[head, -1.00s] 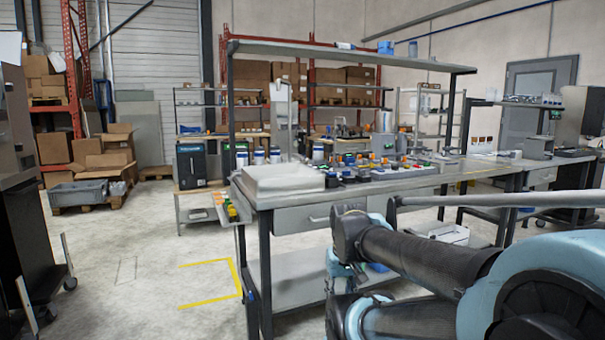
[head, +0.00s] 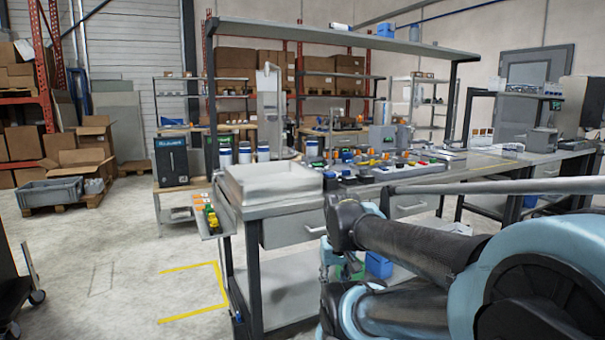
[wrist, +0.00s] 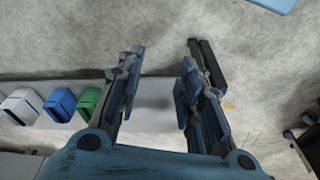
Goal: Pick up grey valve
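My gripper (wrist: 163,80) is open and empty in the wrist view, its two fingers well apart above grey floor and the edge of a light surface. I cannot pick out a grey valve for sure in either view. Many small coloured parts (head: 375,168) stand in rows on the workbench (head: 450,182) in the head view, too small to tell apart. My arm crosses the lower right of the head view, in front of part of the bench.
A white tray (head: 272,183) sits on the bench's near left corner. An overhead shelf (head: 340,36) spans the bench. Open floor (head: 110,285) lies left of the bench.

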